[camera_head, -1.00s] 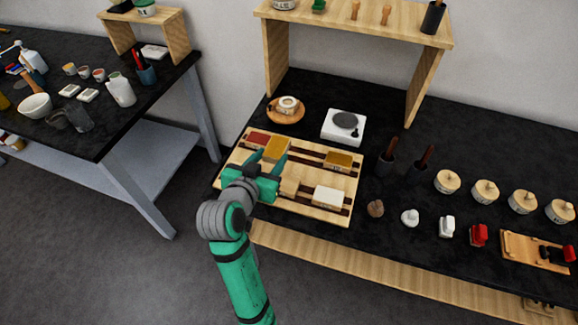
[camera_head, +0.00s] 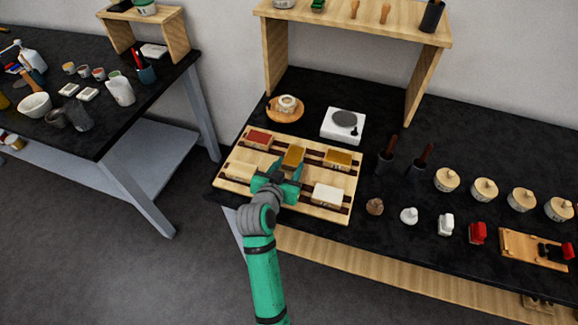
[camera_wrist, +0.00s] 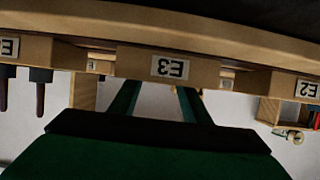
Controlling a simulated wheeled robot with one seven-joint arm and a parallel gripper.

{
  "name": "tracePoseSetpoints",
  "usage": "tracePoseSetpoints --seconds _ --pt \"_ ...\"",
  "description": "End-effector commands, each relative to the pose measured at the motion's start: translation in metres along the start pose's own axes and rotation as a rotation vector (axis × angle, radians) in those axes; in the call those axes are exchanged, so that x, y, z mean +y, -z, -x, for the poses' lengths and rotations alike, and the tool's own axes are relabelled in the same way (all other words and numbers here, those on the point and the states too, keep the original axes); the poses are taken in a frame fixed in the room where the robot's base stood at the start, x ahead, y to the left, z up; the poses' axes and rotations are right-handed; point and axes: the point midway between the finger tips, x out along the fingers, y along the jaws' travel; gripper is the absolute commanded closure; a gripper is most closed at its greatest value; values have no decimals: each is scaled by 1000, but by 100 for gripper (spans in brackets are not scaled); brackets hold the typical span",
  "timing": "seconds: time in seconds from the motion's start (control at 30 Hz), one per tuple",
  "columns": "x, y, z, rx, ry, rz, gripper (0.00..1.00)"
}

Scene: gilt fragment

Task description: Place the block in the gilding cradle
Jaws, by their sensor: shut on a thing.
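My gripper (camera_head: 291,164) is shut on a gold-topped wooden block (camera_head: 293,157), over the middle of the wooden rack (camera_head: 232,188). In the wrist view the gripper's fingers (camera_wrist: 158,98) reach up to the block, and its side (camera_wrist: 135,62) carries an upside-down label E3. I cannot tell whether the block touches the rack. A red-topped block (camera_head: 258,137) sits at the rack's back left, and another gold-topped block (camera_head: 338,158) at its back right. A white-topped block (camera_head: 327,195) is at the front right. I cannot tell which thing is the gilding cradle.
A white device with a round grey plate (camera_head: 343,125) and a round wooden dish (camera_head: 285,112) stand behind the rack. Two dark holders (camera_head: 386,160) are to its right. Small knobs, lidded pots and a wooden board with a red clamp (camera_head: 530,247) fill the right side.

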Motion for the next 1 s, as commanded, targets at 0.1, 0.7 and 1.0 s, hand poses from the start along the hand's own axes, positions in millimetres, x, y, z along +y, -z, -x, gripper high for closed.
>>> tracePoseSetpoints --seconds 0.1,0.7,1.0 --pt "0 1 0 1 0 -1 80" --pt "-1 0 0 1 1 -1 38" --pt "-1 0 39 1 3 0 38"
